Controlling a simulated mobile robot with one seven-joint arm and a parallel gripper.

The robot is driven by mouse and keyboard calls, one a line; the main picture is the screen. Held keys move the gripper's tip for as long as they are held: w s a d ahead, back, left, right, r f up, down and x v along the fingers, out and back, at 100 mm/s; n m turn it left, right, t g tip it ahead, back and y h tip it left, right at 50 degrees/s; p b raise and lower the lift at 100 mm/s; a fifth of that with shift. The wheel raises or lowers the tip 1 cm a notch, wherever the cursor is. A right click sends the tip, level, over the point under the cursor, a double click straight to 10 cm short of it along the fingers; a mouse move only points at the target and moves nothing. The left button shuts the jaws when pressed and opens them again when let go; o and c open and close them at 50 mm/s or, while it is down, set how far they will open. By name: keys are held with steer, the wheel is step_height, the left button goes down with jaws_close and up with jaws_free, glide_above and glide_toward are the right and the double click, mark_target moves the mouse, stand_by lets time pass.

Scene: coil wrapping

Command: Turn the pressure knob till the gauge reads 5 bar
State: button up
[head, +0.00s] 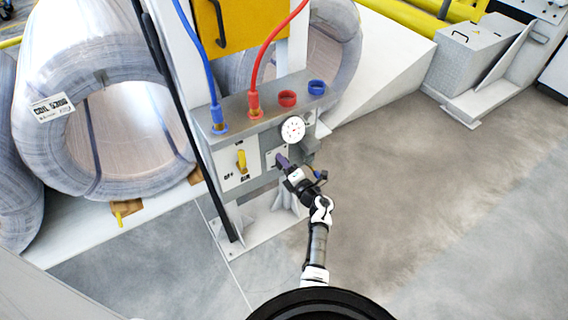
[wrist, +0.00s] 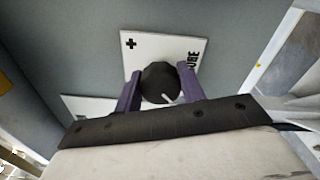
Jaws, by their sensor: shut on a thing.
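The dark faceted pressure knob (wrist: 160,83) sits on a white label plate (wrist: 148,48) with a plus sign and partly hidden lettering. A pale pointer mark shows at the knob's lower right. My gripper (wrist: 160,88) has its two purple fingers on either side of the knob, shut on it. In the head view my gripper (head: 283,161) reaches the front of the grey panel (head: 262,124) and hides the knob. The round white gauge (head: 293,130) is just above my gripper. Its needle is too small to read.
A yellow lever (head: 241,161) on a white plate is left of my gripper. Blue (head: 217,115) and red (head: 254,100) hoses plug into the panel top, beside red (head: 287,98) and blue (head: 317,88) caps. Wrapped coils (head: 98,110) stand left. Floor at right is clear.

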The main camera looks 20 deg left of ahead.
steer(key=o, duration=1)
steer(key=shift+c, duration=0.2)
steer(key=v, duration=1.3)
steer(key=shift+s+d+b, duration=0.2)
steer(key=shift+d+b, duration=0.1)
steer(key=shift+d, duration=0.05)
